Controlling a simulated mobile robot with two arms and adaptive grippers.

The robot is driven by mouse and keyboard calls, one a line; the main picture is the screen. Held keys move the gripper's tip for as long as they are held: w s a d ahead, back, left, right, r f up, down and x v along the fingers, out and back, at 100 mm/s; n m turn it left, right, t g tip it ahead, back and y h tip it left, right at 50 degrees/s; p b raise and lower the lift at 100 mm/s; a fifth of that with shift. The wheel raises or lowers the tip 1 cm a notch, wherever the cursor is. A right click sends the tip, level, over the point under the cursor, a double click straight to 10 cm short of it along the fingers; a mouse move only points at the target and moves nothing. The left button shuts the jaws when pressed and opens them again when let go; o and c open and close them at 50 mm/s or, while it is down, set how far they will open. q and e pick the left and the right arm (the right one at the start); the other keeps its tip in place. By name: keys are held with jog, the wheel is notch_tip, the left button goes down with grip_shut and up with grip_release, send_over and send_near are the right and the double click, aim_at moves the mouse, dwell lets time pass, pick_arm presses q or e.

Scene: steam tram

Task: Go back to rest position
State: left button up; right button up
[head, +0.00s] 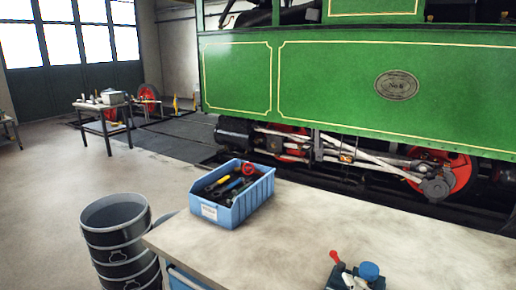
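Neither of my grippers nor my arms show in the head view. A blue bin (233,211) with a white label stands on the near workbench (290,240), close to its left edge. Several hand tools (228,184) with dark, yellow and blue parts lie in it, and a red round thing (248,169) is at its far right corner. A small dark device (345,281) with a red-tipped lever and a blue cap sits at the bottom edge of the view, partly cut off.
Stacked dark buckets (118,240) stand on the floor left of the workbench. A green steam tram (330,85) with red wheels is behind it. A small table (100,105) stands farther back at left. The left floor is mostly clear.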

jog(key=s+d+f+m+g, duration=0.1)
jog(key=s+f+m+g, duration=0.5)
jog(key=s+f, duration=0.45)
jog(key=s+d+f+m+g, duration=0.1)
jog(key=s+f+m+g, duration=0.5)
jog(key=s, duration=0.8)
notch_tip(320, 180, down, 28)
jog(key=s+f+n+g, duration=0.1)
jog(key=s+g, duration=0.1)
jog(key=s+d+f+g, duration=0.1)
jog(key=s+d+f, duration=0.2)
jog(key=s+f, duration=1.1)
jog(key=shift+s+f, duration=0.2)
jog(key=shift+s, duration=0.9)
jog(key=shift+d, duration=0.1)
